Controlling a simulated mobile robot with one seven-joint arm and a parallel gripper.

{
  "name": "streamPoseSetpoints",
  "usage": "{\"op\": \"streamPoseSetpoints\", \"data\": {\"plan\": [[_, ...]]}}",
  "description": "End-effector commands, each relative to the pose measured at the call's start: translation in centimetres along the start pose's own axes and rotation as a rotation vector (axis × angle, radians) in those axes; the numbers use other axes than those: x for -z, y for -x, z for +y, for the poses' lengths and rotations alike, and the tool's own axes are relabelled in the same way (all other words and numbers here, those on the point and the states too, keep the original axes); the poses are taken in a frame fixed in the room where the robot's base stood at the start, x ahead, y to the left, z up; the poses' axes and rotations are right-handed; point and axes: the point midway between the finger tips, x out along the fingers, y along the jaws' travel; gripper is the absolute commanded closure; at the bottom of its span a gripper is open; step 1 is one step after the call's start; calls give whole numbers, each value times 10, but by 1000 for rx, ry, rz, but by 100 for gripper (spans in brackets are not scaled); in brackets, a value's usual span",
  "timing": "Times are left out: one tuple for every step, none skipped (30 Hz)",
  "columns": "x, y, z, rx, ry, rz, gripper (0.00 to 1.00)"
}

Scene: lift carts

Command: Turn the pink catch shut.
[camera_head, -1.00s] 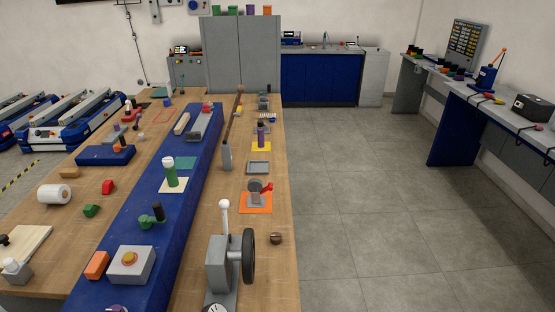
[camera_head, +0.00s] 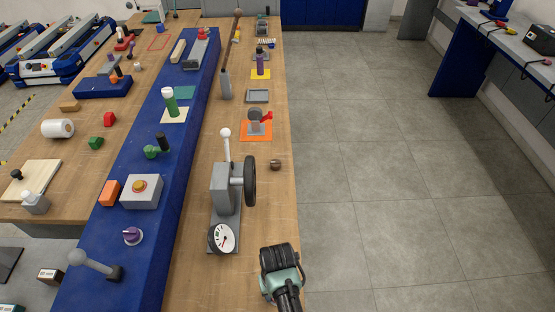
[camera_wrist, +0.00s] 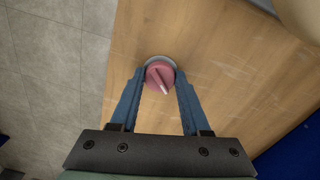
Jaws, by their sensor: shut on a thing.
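The pink catch (camera_wrist: 158,73) is a round pink knob with a pale pointer line on its face, set on a grey round base on the wooden table. It shows in the wrist view between the blue fingers of my gripper (camera_wrist: 160,84), which are closed against its two sides. The pointer runs slantwise, from upper left to lower right in that view. In the head view my gripper (camera_head: 282,285) is at the bottom, over the table's right edge area, and my arm hides the catch there.
The wooden table (camera_head: 262,205) has its right edge close to my gripper, with grey floor beyond. A grey stand with a black wheel (camera_head: 249,182) and a white dial (camera_head: 221,238) stand to the left. A small brown knob (camera_head: 275,165) sits farther back.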

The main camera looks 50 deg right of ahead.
Motion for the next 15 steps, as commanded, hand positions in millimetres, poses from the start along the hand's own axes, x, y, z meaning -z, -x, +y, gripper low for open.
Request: {"op": "streamPoseSetpoints", "data": {"plan": [[0, 2, 0, 0, 44, 0, 100], [0, 2, 0, 0, 72, 0, 100], [0, 2, 0, 0, 110, 0, 100], [0, 2, 0, 0, 139, 0, 100], [0, 2, 0, 0, 167, 0, 100], [0, 2, 0, 0, 205, 0, 100], [0, 2, 0, 0, 234, 0, 100], [0, 2, 0, 0, 262, 0, 100], [1, 2, 0, 0, 299, 1, 100], [1, 2, 0, -1, 327, 1, 100], [1, 2, 0, -1, 354, 2, 100], [1, 2, 0, -1, 389, 2, 100], [1, 2, 0, -1, 415, 2, 100], [1, 2, 0, -1, 440, 2, 100], [1, 2, 0, -1, 472, 1, 100]]}}
